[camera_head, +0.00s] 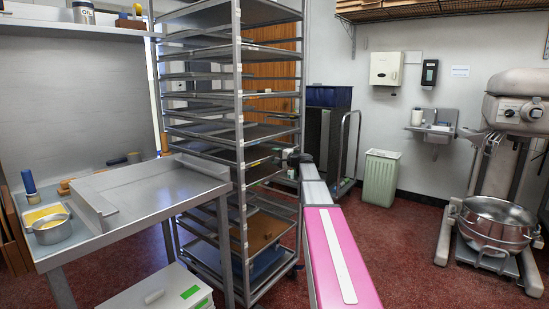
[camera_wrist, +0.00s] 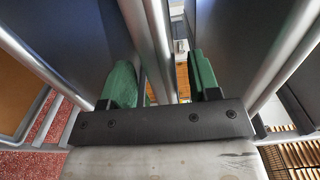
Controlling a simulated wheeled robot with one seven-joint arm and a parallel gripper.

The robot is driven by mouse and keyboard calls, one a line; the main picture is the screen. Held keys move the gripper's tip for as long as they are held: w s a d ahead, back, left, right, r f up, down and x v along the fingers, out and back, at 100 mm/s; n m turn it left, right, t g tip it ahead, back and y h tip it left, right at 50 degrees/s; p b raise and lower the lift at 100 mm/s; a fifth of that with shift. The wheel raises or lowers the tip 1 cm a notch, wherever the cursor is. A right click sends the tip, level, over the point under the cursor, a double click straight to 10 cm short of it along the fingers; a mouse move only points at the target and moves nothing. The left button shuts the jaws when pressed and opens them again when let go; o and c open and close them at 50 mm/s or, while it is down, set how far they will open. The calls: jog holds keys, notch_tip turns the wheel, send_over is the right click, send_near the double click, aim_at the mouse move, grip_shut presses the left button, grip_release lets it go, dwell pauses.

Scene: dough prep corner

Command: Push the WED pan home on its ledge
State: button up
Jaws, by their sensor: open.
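A tall metal rack (camera_head: 240,142) stands in the middle of the head view, with flat pans (camera_head: 215,133) on several of its ledges. No WED marking is readable in either view, so I cannot tell which pan is the WED one. My gripper (camera_head: 293,158) is at the rack's right side, at about mid height, and is small and partly hidden there. In the wrist view my gripper (camera_wrist: 163,82) is open, with green fingertips apart and grey metal rails between them. Dark flat panels (camera_wrist: 70,45), apparently pans, lie on both sides. I cannot tell whether the fingers touch anything.
A steel table (camera_head: 150,190) with a small metal bowl (camera_head: 50,228) stands left of the rack. A white box (camera_head: 160,290) is below it. A green bin (camera_head: 380,177) and a mixer with a steel bowl (camera_head: 497,222) stand at the right. The red floor between is clear.

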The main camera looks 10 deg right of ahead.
jog(key=v, duration=0.6)
jog(key=shift+s+d, duration=0.2)
jog(key=shift+s, duration=0.05)
dwell(0.3)
dwell(0.4)
jog(key=s+a+f+n+g+h, duration=0.2)
jog(key=s+a+f+n+g, duration=0.15)
jog(key=s+a+f, duration=0.6)
jog(key=s+a+f+n+g+h, duration=0.15)
jog(key=s+a+f+g, duration=0.35)
jog(key=f, duration=0.7)
jog(key=s+a+f+n+g+h, duration=0.1)
jog(key=s+f, duration=0.3)
jog(key=s, duration=0.4)
jog(key=s+a+f+n+g+h, duration=0.1)
jog(key=s+f+h, duration=0.3)
jog(key=s, duration=0.5)
jog(key=s+a+f+n+g+h, duration=0.1)
jog(key=s+f+n+g+h, duration=0.1)
jog(key=s+f, duration=0.4)
jog(key=s+n+g, duration=0.1)
jog(key=s, duration=0.2)
jog(key=shift+a+f+g, duration=0.2)
jog(key=shift+a+g, duration=0.1)
jog(key=shift+g, duration=0.05)
jog(key=shift+s+h, duration=0.15)
jog(key=shift+h, duration=0.1)
